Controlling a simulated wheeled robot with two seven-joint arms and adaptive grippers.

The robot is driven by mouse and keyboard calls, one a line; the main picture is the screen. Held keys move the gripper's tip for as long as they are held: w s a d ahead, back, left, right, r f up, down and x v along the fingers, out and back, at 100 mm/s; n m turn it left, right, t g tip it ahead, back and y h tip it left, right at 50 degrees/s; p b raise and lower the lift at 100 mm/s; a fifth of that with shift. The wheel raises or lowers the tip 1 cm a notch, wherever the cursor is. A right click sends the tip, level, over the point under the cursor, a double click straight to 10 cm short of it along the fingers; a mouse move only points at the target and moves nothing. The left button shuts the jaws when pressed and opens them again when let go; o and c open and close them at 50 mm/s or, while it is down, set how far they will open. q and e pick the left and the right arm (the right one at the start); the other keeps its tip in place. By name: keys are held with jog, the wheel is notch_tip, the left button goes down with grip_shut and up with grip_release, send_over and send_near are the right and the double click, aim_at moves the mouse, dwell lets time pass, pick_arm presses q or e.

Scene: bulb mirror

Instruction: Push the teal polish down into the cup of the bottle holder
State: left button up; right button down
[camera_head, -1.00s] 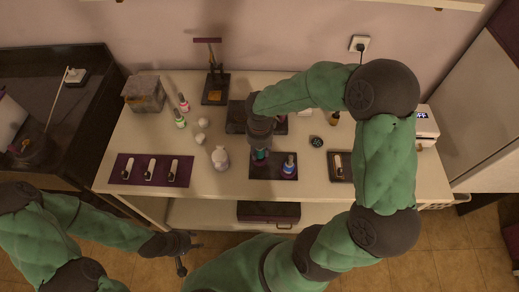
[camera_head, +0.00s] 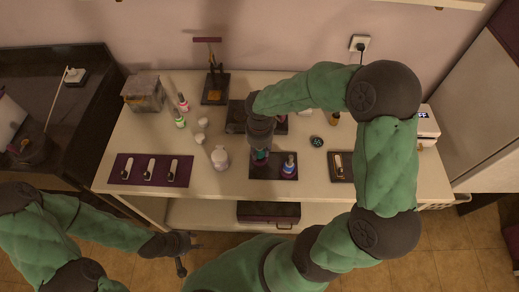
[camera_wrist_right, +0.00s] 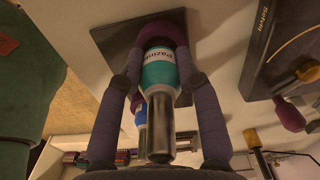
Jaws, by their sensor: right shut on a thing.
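The teal polish (camera_wrist_right: 158,72) is between the two fingers of my right gripper (camera_wrist_right: 160,80) in the right wrist view, its dark cap towards the camera. Its far end meets a purple cup (camera_wrist_right: 160,33) on a dark square plate (camera_wrist_right: 112,30); how deep it sits is hidden. In the head view the teal polish (camera_head: 260,155) shows just below my right gripper (camera_head: 261,147), over the left part of the dark plate (camera_head: 272,174). My left gripper (camera_head: 188,254) is empty, fingers apart, in front of the table, away from the holder.
A blue polish (camera_head: 289,167) stands on the plate's right side, close to my right gripper. A white round jar (camera_head: 220,158) stands to the left. A purple mat (camera_head: 151,171) with several white pieces lies further left. A small round dish (camera_head: 316,142) is at right.

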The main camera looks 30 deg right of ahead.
jog(key=shift+b, duration=0.35)
dwell(0.7)
jog(key=shift+f+b, duration=0.75)
jog(key=shift+f, duration=0.1)
jog(key=c, duration=0.8)
grip_release()
jog(key=shift+r, duration=0.1)
notch_tip(320, 180, up, 12)
dwell(0.4)
